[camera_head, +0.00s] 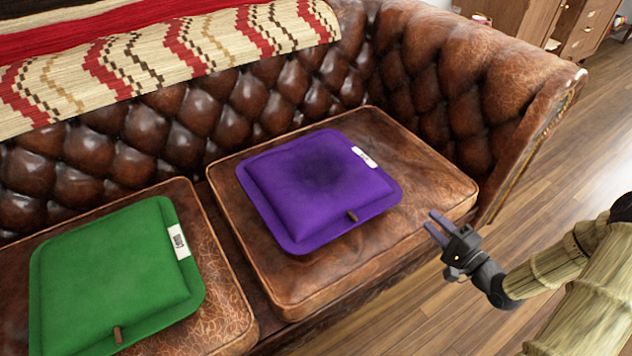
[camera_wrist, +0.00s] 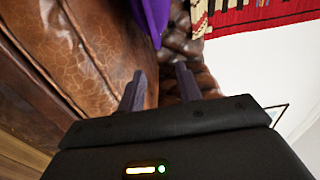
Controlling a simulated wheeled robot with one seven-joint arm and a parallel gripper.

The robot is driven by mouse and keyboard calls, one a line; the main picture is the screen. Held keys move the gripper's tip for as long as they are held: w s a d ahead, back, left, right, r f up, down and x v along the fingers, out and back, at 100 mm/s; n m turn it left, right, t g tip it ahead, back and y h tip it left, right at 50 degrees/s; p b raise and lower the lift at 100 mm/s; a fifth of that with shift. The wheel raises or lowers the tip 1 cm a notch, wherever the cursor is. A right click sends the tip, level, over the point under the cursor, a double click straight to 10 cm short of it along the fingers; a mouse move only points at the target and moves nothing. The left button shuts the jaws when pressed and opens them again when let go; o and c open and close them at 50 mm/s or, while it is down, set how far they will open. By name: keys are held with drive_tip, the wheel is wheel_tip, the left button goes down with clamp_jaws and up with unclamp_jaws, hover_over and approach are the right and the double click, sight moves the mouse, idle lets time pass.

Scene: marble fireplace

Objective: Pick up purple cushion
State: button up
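The purple cushion (camera_head: 316,188) lies flat on the right seat of the brown leather sofa. It has a white label on its right edge and a small brown tab at its front edge. My gripper (camera_head: 434,226) is to the right of the cushion, near the seat's front right corner, and apart from the cushion. Its two fingers are spread with nothing between them. In the wrist view the gripper (camera_wrist: 160,88) also shows its fingers apart, with an edge of the purple cushion (camera_wrist: 153,18) beyond them at the top.
A green cushion (camera_head: 115,280) lies on the left seat. The sofa's tufted right armrest (camera_head: 500,90) rises behind my gripper. A patterned red and cream blanket (camera_head: 190,50) drapes over the backrest. Wooden floor (camera_head: 590,150) is open to the right; a wooden cabinet (camera_head: 590,25) stands behind.

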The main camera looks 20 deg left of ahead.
drive_tip(key=b, duration=0.4)
approach(393, 185)
drive_tip(key=x, duration=0.4)
drive_tip(key=shift+w+a+f, duration=0.1)
drive_tip(key=shift+w+f, duration=0.05)
drive_tip(key=shift+w, duration=0.05)
drive_tip(key=shift+w+a, duration=0.15)
drive_tip(key=shift+w+a+f+b, duration=0.15)
drive_tip(key=shift+w+a+b, duration=0.15)
drive_tip(key=shift+a+b, duration=0.4)
drive_tip(key=b+x, duration=0.2)
drive_tip(key=shift+w+a+f+b, duration=0.15)
drive_tip(key=shift+w+a+b, duration=0.05)
drive_tip(key=shift+a+b, duration=0.15)
drive_tip(key=shift+w+a, duration=0.25)
drive_tip(key=shift+a, duration=0.05)
drive_tip(key=shift+r, duration=0.2)
drive_tip(key=shift+c, duration=0.4)
clamp_jaws()
